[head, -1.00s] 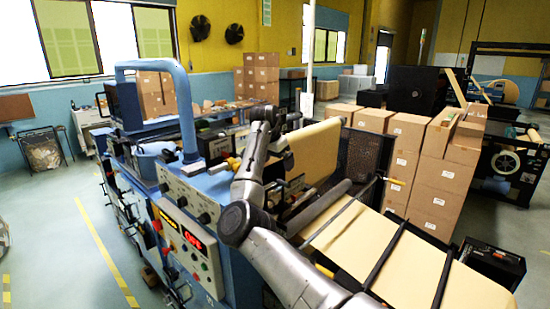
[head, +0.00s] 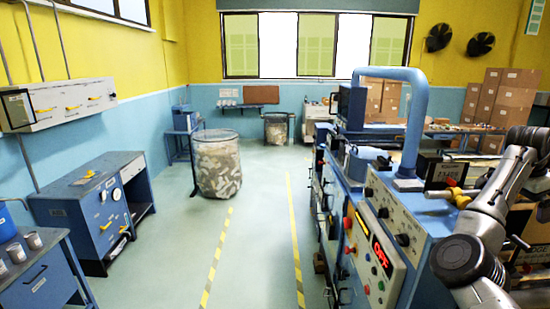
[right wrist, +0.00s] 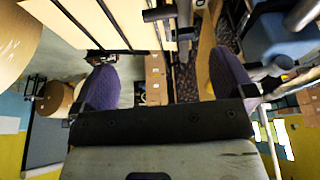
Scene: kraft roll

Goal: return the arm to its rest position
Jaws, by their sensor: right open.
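My right arm (head: 487,220) reaches up along the right edge of the head view, over the blue machine. Its gripper end (head: 532,140) is small and partly cut off by the frame edge. In the right wrist view my right gripper (right wrist: 165,82) is open, with its two purple-grey fingers wide apart and nothing between them. My left arm and gripper are not in view. The blue machine (head: 410,205) has a lit red display (head: 382,262), several buttons and a blue tube arch. Pale kraft-coloured paper (right wrist: 85,22) lies beyond the fingers in the right wrist view.
A wide floor aisle (head: 250,240) with yellow lines is clear left of the machine. A mesh waste bin (head: 217,165) stands by it. A blue bench (head: 90,210) and a table with cups (head: 35,265) line the left. Stacked cartons (head: 500,98) stand at the back right.

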